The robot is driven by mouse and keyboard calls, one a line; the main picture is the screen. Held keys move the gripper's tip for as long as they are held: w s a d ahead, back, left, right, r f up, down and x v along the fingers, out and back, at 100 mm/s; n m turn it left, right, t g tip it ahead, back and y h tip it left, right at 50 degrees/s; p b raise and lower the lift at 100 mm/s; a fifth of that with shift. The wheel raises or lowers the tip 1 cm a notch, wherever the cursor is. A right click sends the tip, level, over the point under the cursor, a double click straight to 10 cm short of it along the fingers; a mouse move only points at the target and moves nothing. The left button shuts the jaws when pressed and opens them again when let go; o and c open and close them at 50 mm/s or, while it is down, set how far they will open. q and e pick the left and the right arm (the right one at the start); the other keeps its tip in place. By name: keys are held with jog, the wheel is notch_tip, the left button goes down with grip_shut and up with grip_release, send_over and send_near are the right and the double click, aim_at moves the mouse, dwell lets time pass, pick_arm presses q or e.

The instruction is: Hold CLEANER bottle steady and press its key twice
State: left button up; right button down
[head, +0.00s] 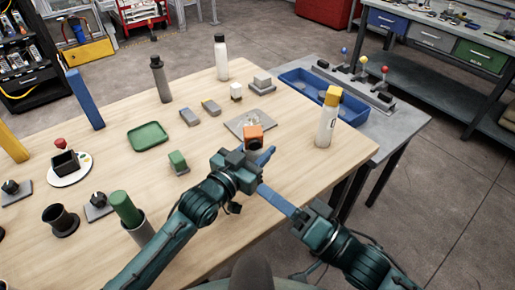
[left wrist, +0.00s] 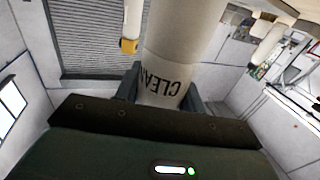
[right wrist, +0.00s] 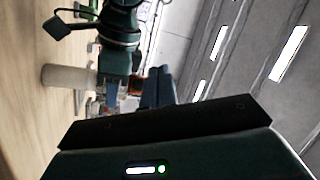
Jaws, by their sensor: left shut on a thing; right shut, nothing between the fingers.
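The CLEANER bottle (left wrist: 182,50) is a pale cylinder with dark lettering. My left gripper (head: 257,158) is shut around it, as the left wrist view shows. In the head view its orange top (head: 253,132) with a dark spot shows just behind my left gripper, which hides the body. In the right wrist view a pale cylinder (right wrist: 68,77), apparently the bottle's body, stands on the table. My right gripper (head: 270,194) is shut and empty, nearer the front than the bottle and apart from it. Its blue fingers (right wrist: 156,86) point toward the orange top (right wrist: 136,86).
A yellow-capped white bottle (head: 326,120) stands at the table's right edge. A grey plate (head: 243,123) lies behind the orange top. A green block (head: 178,161) and green tray (head: 148,136) lie to the left. A blue bin (head: 300,82) is on the side bench.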

jog(key=w+a, duration=0.1)
jog(key=w, duration=0.7)
jog(key=shift+w, duration=0.35)
jog(key=shift+w+a, duration=0.1)
jog(key=shift+w, duration=0.05)
dwell(1.6)
jog(key=shift+w, duration=0.3)
jog(key=shift+s, duration=0.55)
jog(key=s, duration=0.3)
jog(key=s+d, duration=0.1)
jog(key=s, duration=0.1)
jog(key=shift+s, duration=0.35)
dwell(1.1)
